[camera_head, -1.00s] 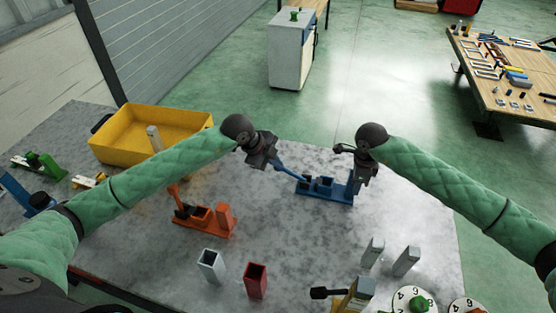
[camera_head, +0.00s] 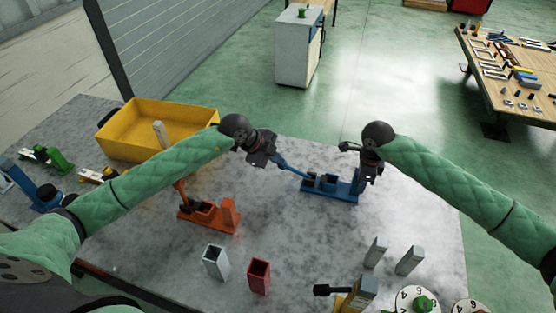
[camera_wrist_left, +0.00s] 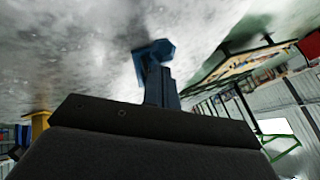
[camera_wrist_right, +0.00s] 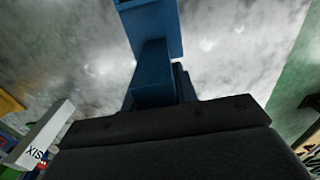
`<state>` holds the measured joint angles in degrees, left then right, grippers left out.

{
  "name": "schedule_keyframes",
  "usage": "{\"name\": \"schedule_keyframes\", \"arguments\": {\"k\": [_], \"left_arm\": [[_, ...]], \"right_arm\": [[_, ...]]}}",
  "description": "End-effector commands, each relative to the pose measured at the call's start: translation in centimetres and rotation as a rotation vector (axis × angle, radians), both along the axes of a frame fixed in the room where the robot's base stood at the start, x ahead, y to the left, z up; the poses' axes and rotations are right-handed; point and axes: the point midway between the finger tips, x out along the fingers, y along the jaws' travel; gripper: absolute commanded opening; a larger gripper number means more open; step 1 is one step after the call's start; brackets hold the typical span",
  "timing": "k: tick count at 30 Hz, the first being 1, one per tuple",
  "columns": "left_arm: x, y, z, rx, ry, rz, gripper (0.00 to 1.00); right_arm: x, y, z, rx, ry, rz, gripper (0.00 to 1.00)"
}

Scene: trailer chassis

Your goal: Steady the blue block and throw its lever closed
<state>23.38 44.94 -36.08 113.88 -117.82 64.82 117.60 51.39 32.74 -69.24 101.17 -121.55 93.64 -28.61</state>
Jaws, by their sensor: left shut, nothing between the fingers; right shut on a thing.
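The blue block (camera_head: 325,192) sits on the grey table, right of centre in the head view. Its blue lever (camera_head: 293,170) slants up and left from the block's left end. My left gripper (camera_head: 272,160) is shut and empty at the lever's raised end; whether it touches cannot be told. A blue part (camera_wrist_left: 158,75) shows just ahead of it in the left wrist view. My right gripper (camera_head: 364,180) is shut on the block's right end. The block's blue body (camera_wrist_right: 155,75) shows ahead of the jaws in the right wrist view. The fingertips are mostly hidden.
An orange lever block (camera_head: 210,218) stands left of the blue one. A grey square tube (camera_head: 215,262) and a red one (camera_head: 258,276) stand in front. A yellow bin (camera_head: 150,130) is at the back left. Grey posts (camera_head: 408,261) stand at the front right.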

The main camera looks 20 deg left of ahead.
Motion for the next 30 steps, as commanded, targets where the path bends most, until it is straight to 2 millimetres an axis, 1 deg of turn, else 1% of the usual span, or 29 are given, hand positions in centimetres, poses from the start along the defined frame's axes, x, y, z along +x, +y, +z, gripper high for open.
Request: {"name": "schedule_keyframes", "arguments": {"k": [3, 13, 17, 20, 21, 30], "left_arm": [[0.0, -0.1, 0.6, -0.001, -0.001, -0.001, 0.0], [-0.3, -0.3, 1.7, -0.002, -0.002, -0.003, 0.0], [-1.1, -0.6, 3.1, -0.001, -0.003, -0.002, 0.0], [-1.9, -1.1, 4.7, -0.001, -0.004, -0.003, 0.0], [-2.1, -0.4, 5.3, 0.001, -0.002, -0.001, 0.0], [-3.9, 2.6, 9.8, 0.001, -0.002, -0.001, 0.0]], "right_arm": [[0.0, 0.0, 0.0, -0.001, 0.0, -0.001, 0.0], [0.0, 0.0, 0.0, -0.001, 0.0, -0.001, 0.0], [0.0, 0.0, 0.0, -0.001, 0.0, -0.001, 0.0], [0.0, 0.0, 0.0, -0.001, 0.0, -0.001, 0.0], [0.0, 0.0, 0.0, -0.001, 0.0, -0.001, 0.0], [0.0, 0.0, 0.0, -0.001, 0.0, -0.001, 0.0]]}}
